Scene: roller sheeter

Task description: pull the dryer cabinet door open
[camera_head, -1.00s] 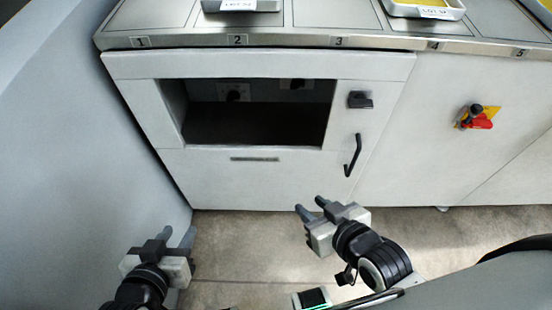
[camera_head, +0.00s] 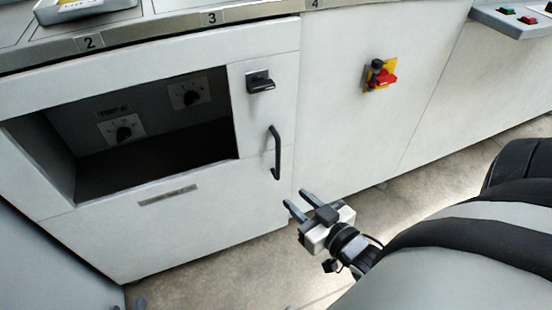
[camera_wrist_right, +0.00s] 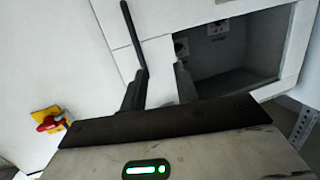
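The white dryer cabinet door (camera_head: 185,225) looks shut, flush with the cabinet front. Its black vertical bar handle (camera_head: 275,153) is on the right side, below a black latch knob (camera_head: 260,82). My right gripper (camera_head: 297,200) is open and empty, below and slightly right of the handle in the head view, apart from it. In the right wrist view the handle (camera_wrist_right: 134,38) shows beyond the two spread fingers (camera_wrist_right: 158,80), nearer the left one. Only a small grey bit of what seems my left gripper (camera_head: 140,302) shows at the bottom edge of the head view.
An open recess (camera_head: 150,140) with dials is in the cabinet front. A yellow and red switch (camera_head: 379,75) is on the panel to the right. A grey wall (camera_head: 60,270) stands at left. The floor (camera_head: 225,280) before the door is clear.

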